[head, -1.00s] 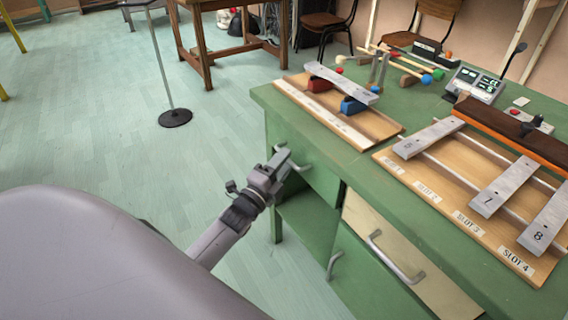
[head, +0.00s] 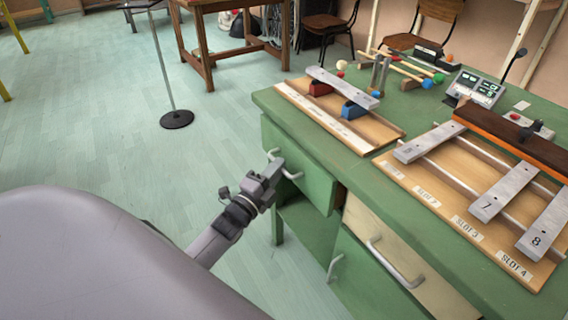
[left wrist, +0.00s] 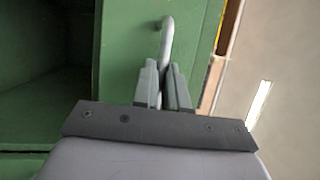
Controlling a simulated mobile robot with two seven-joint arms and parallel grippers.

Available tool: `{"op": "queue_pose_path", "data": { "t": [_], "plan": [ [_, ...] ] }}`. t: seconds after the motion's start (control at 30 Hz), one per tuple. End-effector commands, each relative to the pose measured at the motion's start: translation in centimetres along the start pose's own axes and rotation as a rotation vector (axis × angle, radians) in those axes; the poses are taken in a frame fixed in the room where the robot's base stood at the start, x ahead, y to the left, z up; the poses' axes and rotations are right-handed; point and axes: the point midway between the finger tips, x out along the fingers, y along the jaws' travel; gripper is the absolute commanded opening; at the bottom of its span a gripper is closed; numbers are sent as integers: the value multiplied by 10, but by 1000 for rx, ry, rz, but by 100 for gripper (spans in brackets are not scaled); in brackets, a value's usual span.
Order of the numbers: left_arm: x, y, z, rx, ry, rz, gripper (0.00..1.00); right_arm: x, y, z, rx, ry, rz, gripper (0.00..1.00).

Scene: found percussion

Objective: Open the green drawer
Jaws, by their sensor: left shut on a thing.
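The green drawer (head: 298,168) is at the top left of the green desk's front, and its front stands a little out from the desk. My left gripper (head: 273,170) is shut on the drawer's metal bar handle (head: 290,172). In the left wrist view the two fingers (left wrist: 163,72) close around the handle (left wrist: 167,35), with the green drawer front (left wrist: 125,40) just behind. My right gripper is not in view.
An open green compartment (head: 305,228) lies below the drawer. A cream drawer (head: 395,250) is to its right. Metal bars and wooden boards lie on the desktop (head: 390,180). A stand base (head: 176,119) is on the floor; the floor left of the drawer is clear.

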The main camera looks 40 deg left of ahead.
Motion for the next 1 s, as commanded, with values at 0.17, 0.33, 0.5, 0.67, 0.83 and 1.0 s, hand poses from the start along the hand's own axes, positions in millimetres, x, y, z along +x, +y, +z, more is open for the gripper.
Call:
{"op": "queue_pose_path", "data": {
  "t": [0.17,0.33,0.5,0.67,0.83,1.0],
  "plan": [
    [-39,-10,15,1,-1,8,0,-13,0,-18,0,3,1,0],
    [-82,-19,33,2,0,8,0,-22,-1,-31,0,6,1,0],
    [-124,-26,51,2,0,8,0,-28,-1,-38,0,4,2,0],
    [-159,-33,65,2,0,7,0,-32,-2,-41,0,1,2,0],
    [-188,-38,77,0,0,5,0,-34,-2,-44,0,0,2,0],
    [-206,-42,85,0,0,3,0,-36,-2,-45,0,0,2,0]
  ]
}}
